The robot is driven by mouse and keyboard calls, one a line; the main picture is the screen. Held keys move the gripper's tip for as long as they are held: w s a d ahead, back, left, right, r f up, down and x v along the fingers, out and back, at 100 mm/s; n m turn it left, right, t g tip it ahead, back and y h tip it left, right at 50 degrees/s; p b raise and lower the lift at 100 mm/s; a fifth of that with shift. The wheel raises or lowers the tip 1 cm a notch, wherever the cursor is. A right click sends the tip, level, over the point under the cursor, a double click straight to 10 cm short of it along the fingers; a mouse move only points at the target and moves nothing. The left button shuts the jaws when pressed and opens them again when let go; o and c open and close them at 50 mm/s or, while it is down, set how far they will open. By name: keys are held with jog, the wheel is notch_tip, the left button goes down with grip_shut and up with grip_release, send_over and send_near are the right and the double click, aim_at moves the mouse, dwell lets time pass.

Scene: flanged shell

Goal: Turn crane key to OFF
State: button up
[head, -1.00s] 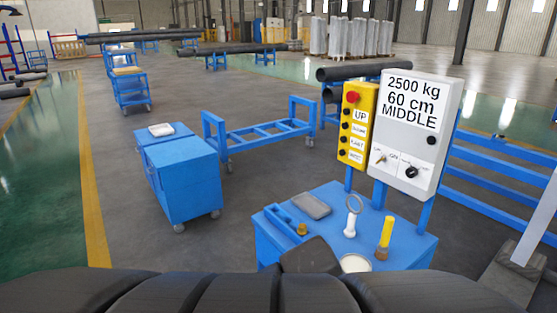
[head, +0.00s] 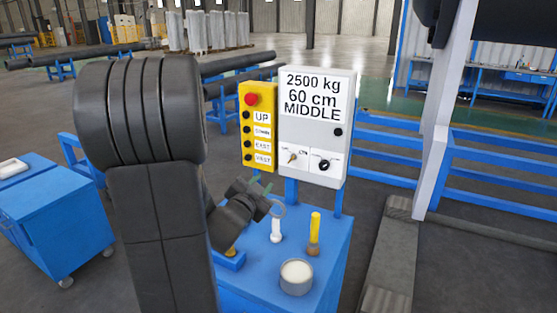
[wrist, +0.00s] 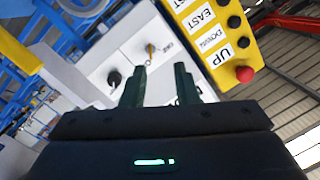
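The light grey control box (head: 311,128) stands on the blue cart, with the sign "2500 kg 60 cm MIDDLE". On its lower part a small brass key (head: 292,157) sits on a white plate at the left, and a black knob (head: 323,165) at the right. In the wrist view the brass key (wrist: 150,50) shows just beyond the fingertips, with the black knob (wrist: 114,77) to its left. My gripper (wrist: 159,67) is open and empty, its two dark fingers apart and clear of the key. The labels beside the key are too small to read.
A yellow button panel (head: 258,130) with a red button adjoins the box on the left. The blue cart (head: 333,240) carries a white tin (head: 296,277), a yellow-handled tool (head: 314,234) and a ring-topped white item (head: 277,222). A pale post (head: 447,110) stands to the right.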

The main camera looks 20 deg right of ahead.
aim_at(289, 162)
jog(key=w+d+p, duration=0.1)
jog(key=w+d, duration=0.1)
jog(key=d, duration=0.2)
jog(key=w+d+m+h+p, duration=0.1)
jog(key=w+d, duration=0.2)
jog(key=d, duration=0.1)
jog(key=w+d+g+h+p, duration=0.1)
jog(key=w+d, duration=0.2)
jog(key=d, duration=0.1)
jog(key=shift+w+d+r+m, duration=0.1)
jog(key=shift+w+r+m, duration=0.1)
jog(key=shift+m, duration=0.2)
grip_shut()
